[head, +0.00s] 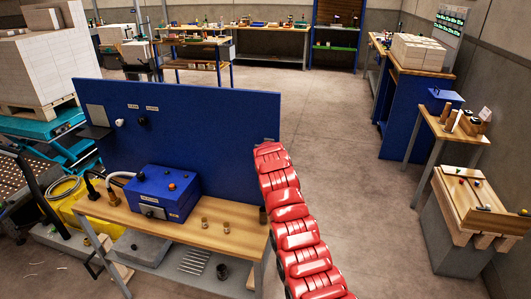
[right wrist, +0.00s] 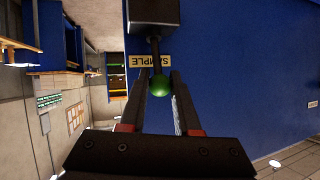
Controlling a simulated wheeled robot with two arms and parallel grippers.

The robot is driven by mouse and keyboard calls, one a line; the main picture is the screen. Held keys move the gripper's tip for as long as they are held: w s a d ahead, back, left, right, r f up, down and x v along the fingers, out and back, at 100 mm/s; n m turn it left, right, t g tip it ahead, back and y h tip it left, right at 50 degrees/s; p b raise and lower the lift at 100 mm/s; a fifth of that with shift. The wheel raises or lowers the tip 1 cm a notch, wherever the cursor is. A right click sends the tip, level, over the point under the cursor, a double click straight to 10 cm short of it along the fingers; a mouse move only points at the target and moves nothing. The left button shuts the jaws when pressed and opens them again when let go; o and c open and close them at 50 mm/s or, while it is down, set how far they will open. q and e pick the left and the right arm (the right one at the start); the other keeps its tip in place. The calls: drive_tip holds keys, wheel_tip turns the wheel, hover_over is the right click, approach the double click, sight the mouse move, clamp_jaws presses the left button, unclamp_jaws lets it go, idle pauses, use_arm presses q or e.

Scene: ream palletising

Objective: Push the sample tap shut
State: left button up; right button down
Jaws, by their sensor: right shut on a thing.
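In the right wrist view, the sample tap shows as a dark block (right wrist: 152,12) on a blue panel, with a dark stem ending in a green ball knob (right wrist: 160,86). A label reading SAMPLE (right wrist: 150,61) is behind the stem. The two fingers of my right gripper (right wrist: 160,80) stand on either side of the green knob and are shut on it. In the head view, my red right arm reaches to the right edge of the blue panel (head: 200,120); its gripper and the tap are hidden there. My left gripper is in neither view.
A wooden bench (head: 185,228) with a blue box (head: 160,190) and small cups stands before the panel. Another wooden table (head: 455,128) and a grey block with a wooden tray are at the right. Floor between them is clear.

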drive_tip(key=c, duration=0.6)
unclamp_jaws()
drive_tip(key=shift+s, duration=0.2)
drive_tip(key=shift+b+v, duration=2.5)
drive_tip(key=shift+v, duration=6.05)
drive_tip(key=shift+w+r, duration=0.1)
